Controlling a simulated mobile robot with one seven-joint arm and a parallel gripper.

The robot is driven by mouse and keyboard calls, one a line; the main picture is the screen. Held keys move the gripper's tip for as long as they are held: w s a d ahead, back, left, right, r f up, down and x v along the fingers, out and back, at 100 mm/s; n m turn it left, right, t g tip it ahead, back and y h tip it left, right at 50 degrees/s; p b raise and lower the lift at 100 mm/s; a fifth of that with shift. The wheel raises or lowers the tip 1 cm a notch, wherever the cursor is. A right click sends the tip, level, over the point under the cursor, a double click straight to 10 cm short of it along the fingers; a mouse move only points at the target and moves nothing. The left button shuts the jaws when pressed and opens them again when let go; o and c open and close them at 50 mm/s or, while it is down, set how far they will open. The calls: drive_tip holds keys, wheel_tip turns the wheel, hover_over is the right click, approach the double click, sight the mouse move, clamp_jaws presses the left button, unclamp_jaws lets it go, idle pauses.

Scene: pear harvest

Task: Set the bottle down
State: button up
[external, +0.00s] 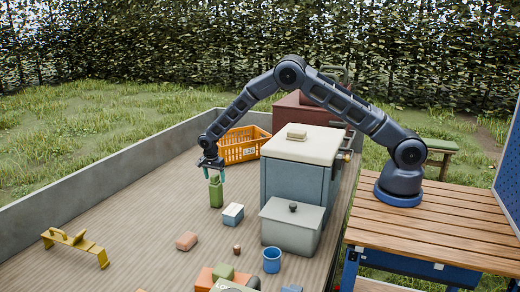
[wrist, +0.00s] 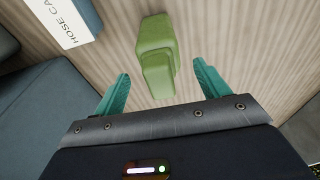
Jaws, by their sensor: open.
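The green bottle (external: 215,191) stands upright on the wooden bed of the trailer in the external view. In the wrist view the bottle (wrist: 156,50) shows beyond and between the fingertips, with a gap on both sides. My gripper (external: 210,170) is just above the bottle, pointing down. Its teal fingers (wrist: 160,80) are spread open and hold nothing. I cannot tell from these views whether a finger still overlaps the bottle's top in height.
A blue and white box (external: 233,215) stands right of the bottle. An orange crate (external: 243,145) is behind. A large grey-blue cooler (external: 296,170) stands to the right.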

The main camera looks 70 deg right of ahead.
drive_tip(key=r, duration=0.5)
drive_tip(key=a+r, duration=0.1)
drive_tip(key=r, duration=0.2)
drive_tip(key=shift+a+r, duration=0.1)
drive_tip(key=shift+r, duration=0.1)
drive_tip(key=s+d+r+n, duration=0.2)
drive_tip(key=s+r, duration=0.3)
drive_tip(key=r, duration=0.3)
drive_tip(key=s+d+r+n+t+y, duration=0.1)
drive_tip(key=s+r, duration=0.4)
drive_tip(key=r, duration=0.3)
drive_tip(key=s+d+r+n, duration=0.2)
drive_tip(key=s+r, duration=0.2)
drive_tip(key=r, duration=0.4)
drive_tip(key=s+d+r+n+t+y, duration=0.1)
drive_tip(key=s+r+n, duration=0.3)
drive_tip(key=s, duration=0.5)
drive_tip(key=s+d+r+n+t, duration=0.1)
drive_tip(key=s+r, duration=0.6)
drive_tip(key=s, duration=0.2)
drive_tip(key=s+d+n+t, duration=0.1)
drive_tip(key=s+n, duration=0.7)
drive_tip(key=s, duration=2)
drive_tip(key=shift+f+t, duration=0.3)
drive_tip(key=shift+f, duration=0.05)
